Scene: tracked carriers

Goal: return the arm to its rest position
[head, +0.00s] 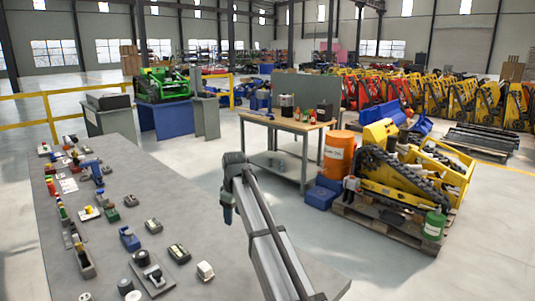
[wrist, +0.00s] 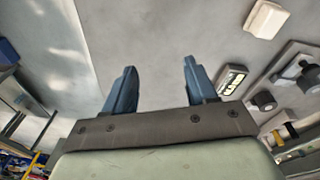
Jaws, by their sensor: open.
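My gripper (head: 227,207) hangs at the end of my raised arm, over the right side of the grey table in the head view. In the wrist view my gripper (wrist: 160,85) shows two blue fingers spread apart with nothing between them. Below the fingers is bare grey tabletop. My arm runs from the bottom centre of the head view up to the gripper.
The grey table (head: 150,208) holds several small parts along its left and middle, including a white block (head: 205,271) and a grey fixture (head: 152,272). Its right part looks clear. A workbench (head: 285,124), an orange barrel (head: 338,155) and a yellow tracked machine (head: 400,180) stand beyond.

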